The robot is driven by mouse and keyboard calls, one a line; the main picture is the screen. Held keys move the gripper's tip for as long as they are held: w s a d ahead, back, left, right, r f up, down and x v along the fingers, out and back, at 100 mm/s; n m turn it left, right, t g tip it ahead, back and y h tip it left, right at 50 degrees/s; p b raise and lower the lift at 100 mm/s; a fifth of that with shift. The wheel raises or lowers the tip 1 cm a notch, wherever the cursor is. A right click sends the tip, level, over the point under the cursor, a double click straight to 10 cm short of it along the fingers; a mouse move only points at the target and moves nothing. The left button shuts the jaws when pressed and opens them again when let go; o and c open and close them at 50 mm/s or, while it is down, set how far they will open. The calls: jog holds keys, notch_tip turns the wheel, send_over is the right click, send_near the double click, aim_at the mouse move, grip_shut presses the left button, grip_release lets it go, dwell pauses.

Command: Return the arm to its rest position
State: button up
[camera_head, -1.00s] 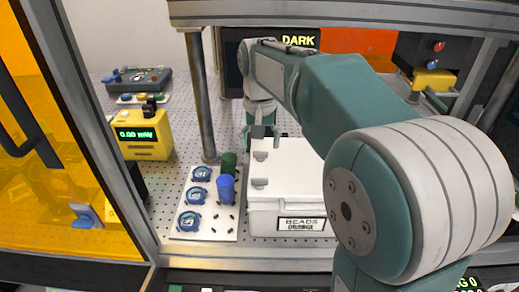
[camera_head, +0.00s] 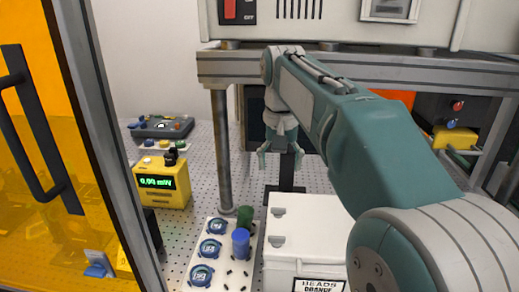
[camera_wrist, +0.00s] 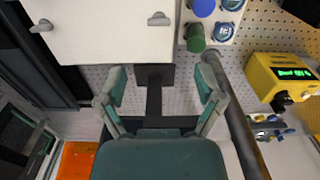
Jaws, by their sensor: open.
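My teal and white arm reaches forward from the lower right of the head view. A black stand (camera_wrist: 154,98) shows below, between the fingers. The white box (camera_head: 312,235), labelled for beads, stands on the perforated bench; its white top (camera_wrist: 100,30) also shows in the wrist view.
A grey post (camera_head: 221,150) stands left of my gripper, and a crossbar (camera_head: 350,70) runs above the arm. A yellow meter (camera_head: 162,182) and an orange door panel (camera_head: 40,190) are at left.

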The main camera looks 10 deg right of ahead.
jog(key=s+f+n+t, duration=0.1)
jog(key=s+f+t, duration=0.1)
jog(key=s+f, duration=0.4)
jog(key=s+f+n+t, duration=0.2)
jog(key=s+f, duration=0.5)
jog(key=s, duration=0.7)
jog(key=shift+s+f+t, duration=0.2)
jog(key=shift+s+t, duration=0.15)
jog(key=shift+t, duration=0.45)
jog(key=shift+a, duration=0.1)
